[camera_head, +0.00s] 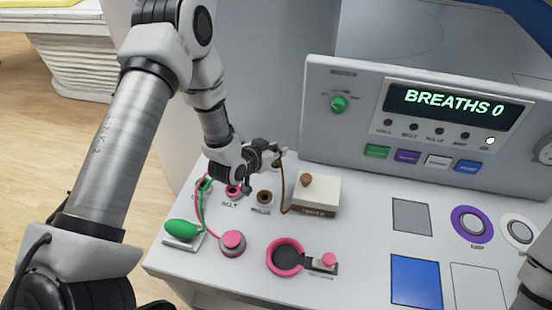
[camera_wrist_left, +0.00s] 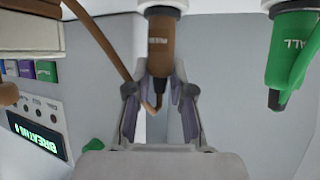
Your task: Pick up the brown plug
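The brown plug (camera_wrist_left: 160,48) is in the left wrist view, with a pale ring at its top. Its narrow, cable-side end is between or just beyond the fingertips of my left gripper (camera_wrist_left: 160,95). Whether the fingers press on it is unclear. In the head view my left gripper (camera_head: 268,160) is above the left part of the desk, and the plug's body is mostly hidden there. A brown cable (camera_head: 283,190) runs down from it towards a white box with a brown knob (camera_head: 318,190). My right gripper is not in view.
A brown-ringed socket (camera_head: 265,197) is below my left gripper, beside a pink one (camera_head: 232,191). A green plug (camera_wrist_left: 291,50) is to the right in the wrist view. A green bulb (camera_head: 182,230) and pink knob (camera_head: 232,242) are nearby. The display panel (camera_head: 455,105) stands behind.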

